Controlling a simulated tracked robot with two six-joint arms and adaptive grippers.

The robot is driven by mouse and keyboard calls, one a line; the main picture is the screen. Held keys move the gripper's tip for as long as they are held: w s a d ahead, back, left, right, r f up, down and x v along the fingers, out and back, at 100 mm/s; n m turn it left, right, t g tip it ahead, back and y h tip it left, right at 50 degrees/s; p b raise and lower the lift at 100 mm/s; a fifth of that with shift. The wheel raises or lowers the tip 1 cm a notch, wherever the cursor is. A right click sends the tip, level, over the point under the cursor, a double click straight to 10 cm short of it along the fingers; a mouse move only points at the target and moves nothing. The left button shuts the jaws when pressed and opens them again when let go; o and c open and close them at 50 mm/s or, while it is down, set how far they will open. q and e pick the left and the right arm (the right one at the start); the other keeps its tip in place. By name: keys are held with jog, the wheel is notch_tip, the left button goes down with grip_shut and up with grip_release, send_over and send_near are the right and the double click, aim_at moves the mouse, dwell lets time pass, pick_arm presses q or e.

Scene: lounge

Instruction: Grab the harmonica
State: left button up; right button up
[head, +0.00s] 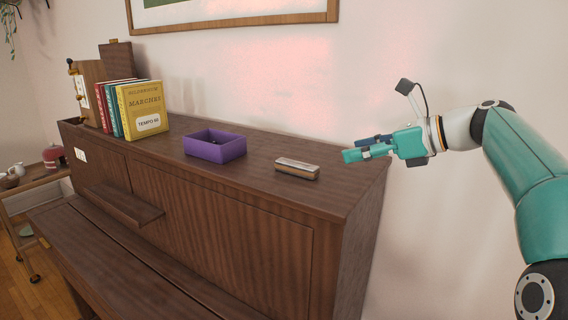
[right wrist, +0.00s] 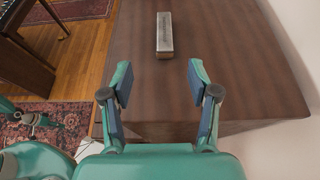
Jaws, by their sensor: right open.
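The harmonica (head: 297,168) is a small silver and brown block lying on the piano top, near its right end. In the right wrist view the harmonica (right wrist: 165,35) lies ahead of my fingertips, between their lines. My right gripper (head: 366,148) is to the right of the harmonica in the head view, near the piano's right edge and apart from it. In the right wrist view my right gripper (right wrist: 160,82) is open with nothing between its fingers. My left gripper is not in view.
A purple open box (head: 215,146) stands left of the harmonica on the piano top (head: 260,160). Several upright books (head: 143,108) and a wooden metronome-like object (head: 92,90) stand farther left. A wall (head: 300,80) runs behind. The surface around the harmonica is clear.

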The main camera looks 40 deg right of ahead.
send_near(299, 163)
jog(key=x, duration=0.4)
jog(key=shift+w+a+r, duration=0.15)
jog(key=shift+a+r, duration=0.1)
jog(key=shift+a, duration=0.15)
jog(key=shift+d+f+p+x, duration=0.1)
jog(key=shift+f+p+x, duration=0.05)
jog(key=shift+x, duration=0.95)
jog(key=shift+d+f+p+x, duration=0.1)
jog(key=shift+p+x, duration=0.1)
jog(key=shift+x, duration=0.85)
jog(key=shift+d+f+p+x, duration=0.1)
jog(key=shift+f+p+x, duration=0.05)
jog(key=shift+x, duration=0.95)
grip_shut()
jog(key=shift+r, duration=0.1)
